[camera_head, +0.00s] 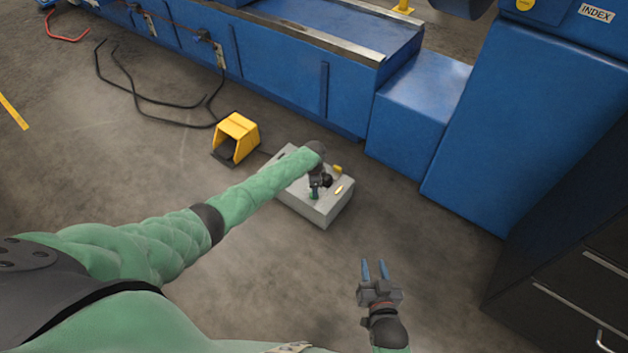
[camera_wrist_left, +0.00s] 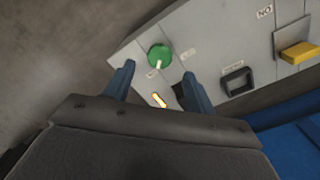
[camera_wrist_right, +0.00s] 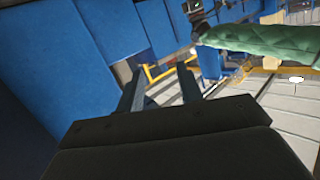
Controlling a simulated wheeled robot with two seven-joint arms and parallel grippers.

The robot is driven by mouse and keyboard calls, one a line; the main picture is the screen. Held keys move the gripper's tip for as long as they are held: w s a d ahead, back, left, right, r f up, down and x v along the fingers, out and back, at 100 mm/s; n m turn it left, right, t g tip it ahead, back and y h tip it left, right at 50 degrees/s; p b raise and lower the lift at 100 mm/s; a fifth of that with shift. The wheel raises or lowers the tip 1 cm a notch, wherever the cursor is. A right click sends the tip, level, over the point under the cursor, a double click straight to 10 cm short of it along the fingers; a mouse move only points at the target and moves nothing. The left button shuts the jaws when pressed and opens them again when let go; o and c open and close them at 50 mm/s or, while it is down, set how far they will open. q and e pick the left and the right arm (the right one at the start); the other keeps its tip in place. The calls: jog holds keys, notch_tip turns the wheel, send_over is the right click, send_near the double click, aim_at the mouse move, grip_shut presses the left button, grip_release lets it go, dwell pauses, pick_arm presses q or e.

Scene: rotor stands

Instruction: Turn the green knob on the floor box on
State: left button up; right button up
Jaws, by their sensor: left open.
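The grey floor box (camera_head: 323,205) sits on the concrete floor, partly covered by my left arm in the head view. The round green knob (camera_wrist_left: 159,56) shows on its panel in the left wrist view, with a pale mark on it. My left gripper (camera_wrist_left: 160,80) is open and empty above the panel. The knob lies just beyond and between its fingertips, and I cannot tell whether they touch it. In the head view the left gripper (camera_head: 317,188) is small and over the box. My right gripper (camera_head: 374,265) is open and empty, out over bare floor.
A lit slot (camera_wrist_left: 159,100), a black switch (camera_wrist_left: 237,80) and a yellow part (camera_wrist_left: 298,53) are also on the box. A yellow pedal housing (camera_head: 237,133) stands left of it. A blue machine (camera_head: 300,75) runs behind. Dark drawers (camera_head: 580,270) stand right. Floor in front is clear.

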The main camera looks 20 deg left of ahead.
pick_arm(q)
notch_tip(320, 180, up, 3)
jog(key=shift+p, duration=0.3)
pick_arm(e)
jog(key=s+f+g, duration=0.2)
jog(key=s+f, duration=0.1)
jog(key=f, duration=0.4)
jog(key=shift+s+d+g, duration=0.15)
jog(key=shift+s+g, duration=0.1)
jog(key=shift+g, duration=0.05)
